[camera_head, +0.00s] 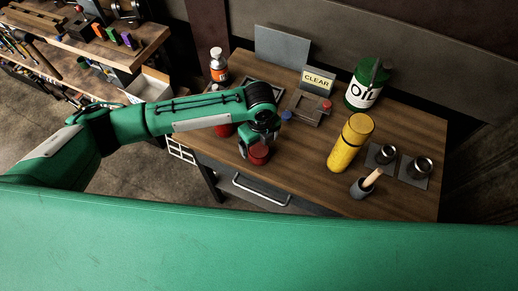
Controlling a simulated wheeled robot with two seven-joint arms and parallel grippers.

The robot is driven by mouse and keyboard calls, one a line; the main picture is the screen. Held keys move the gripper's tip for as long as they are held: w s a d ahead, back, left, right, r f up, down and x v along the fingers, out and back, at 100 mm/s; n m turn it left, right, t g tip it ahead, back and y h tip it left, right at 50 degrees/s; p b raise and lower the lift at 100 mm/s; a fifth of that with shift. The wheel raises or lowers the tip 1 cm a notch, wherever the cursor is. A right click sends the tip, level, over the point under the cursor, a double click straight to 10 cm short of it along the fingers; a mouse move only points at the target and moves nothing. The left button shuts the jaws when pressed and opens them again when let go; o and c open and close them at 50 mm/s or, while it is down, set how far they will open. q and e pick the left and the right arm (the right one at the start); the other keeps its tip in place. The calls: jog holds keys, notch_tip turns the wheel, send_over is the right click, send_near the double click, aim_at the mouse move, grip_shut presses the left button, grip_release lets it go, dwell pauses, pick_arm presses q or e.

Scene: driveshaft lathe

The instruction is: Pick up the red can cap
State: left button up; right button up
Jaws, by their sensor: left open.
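My left arm reaches in from the left over the wooden table. My left gripper (252,150) points down at the table's front left, with its fingers open. A small red round thing (260,156) shows just below and between the fingers; it looks like the red can cap, but the gripper covers part of it. I cannot tell whether the fingers touch it. A red can (222,129) stands to its left, partly hidden behind my forearm. My right gripper is not in view.
Bare wood lies right of the gripper.

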aim_at(260, 150)
pick_arm(q)
jog(key=shift+f, duration=0.35)
jog(key=shift+f+p, duration=0.55)
notch_tip(260, 150, down, 4)
jog(key=shift+r+p, duration=0.25)
jog(key=shift+p, duration=0.5)
jog(key=shift+f, duration=0.35)
jog(key=shift+c, duration=0.4)
jog(key=c, duration=1)
jog(key=shift+c, duration=0.2)
jog(key=shift+r, duration=0.15)
